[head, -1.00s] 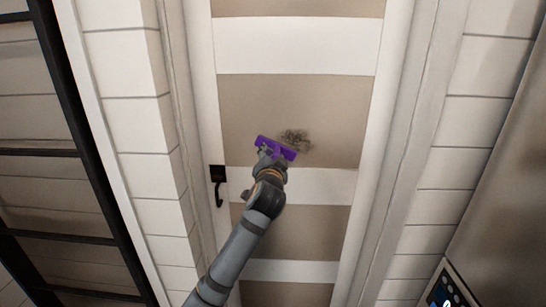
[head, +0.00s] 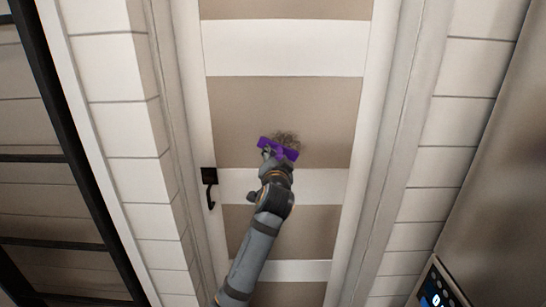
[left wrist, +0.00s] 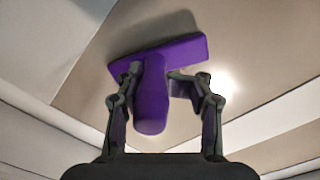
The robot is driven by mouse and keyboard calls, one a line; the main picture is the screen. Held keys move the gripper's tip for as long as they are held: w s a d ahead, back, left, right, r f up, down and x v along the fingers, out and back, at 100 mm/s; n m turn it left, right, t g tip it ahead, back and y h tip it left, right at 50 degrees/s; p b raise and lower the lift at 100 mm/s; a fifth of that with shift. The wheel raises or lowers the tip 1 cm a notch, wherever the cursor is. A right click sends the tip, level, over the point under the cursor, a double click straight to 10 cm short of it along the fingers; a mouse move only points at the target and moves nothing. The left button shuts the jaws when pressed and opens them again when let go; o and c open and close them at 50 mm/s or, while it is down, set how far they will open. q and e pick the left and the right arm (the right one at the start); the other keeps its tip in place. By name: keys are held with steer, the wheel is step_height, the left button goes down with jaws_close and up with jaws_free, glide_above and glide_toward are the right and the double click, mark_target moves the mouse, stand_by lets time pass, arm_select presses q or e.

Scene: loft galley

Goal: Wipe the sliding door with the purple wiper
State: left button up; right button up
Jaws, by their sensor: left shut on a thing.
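The sliding door (head: 285,100) has beige panels with white rails and fills the middle of the head view. A dark smudge (head: 287,137) sits on its middle beige panel. My left gripper (head: 270,158) is shut on the handle of the purple wiper (head: 278,149). In the left wrist view the wiper's handle (left wrist: 151,100) is between the fingers, and its wide head lies across at the door panel. The wiper overlaps the lower edge of the smudge in the head view; I cannot tell whether it touches the door. My right gripper is not in view.
A black door handle (head: 210,187) is on the left side of the door, left of my arm. White board walls flank the door frame. A black-framed rack or window (head: 50,160) is at far left, and an appliance with a lit panel (head: 437,292) at lower right.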

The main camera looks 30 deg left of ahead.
arm_select(q)
steer(key=shift+w+d, duration=0.6)
steer(key=shift+d, duration=0.3)
steer(key=shift+w+d, duration=0.6)
steer(key=shift+d, duration=0.3)
steer(key=shift+w+d, duration=0.35)
steer(key=shift+d, duration=0.2)
steer(key=shift+w+d, duration=0.3)
steer(key=shift+d, duration=0.2)
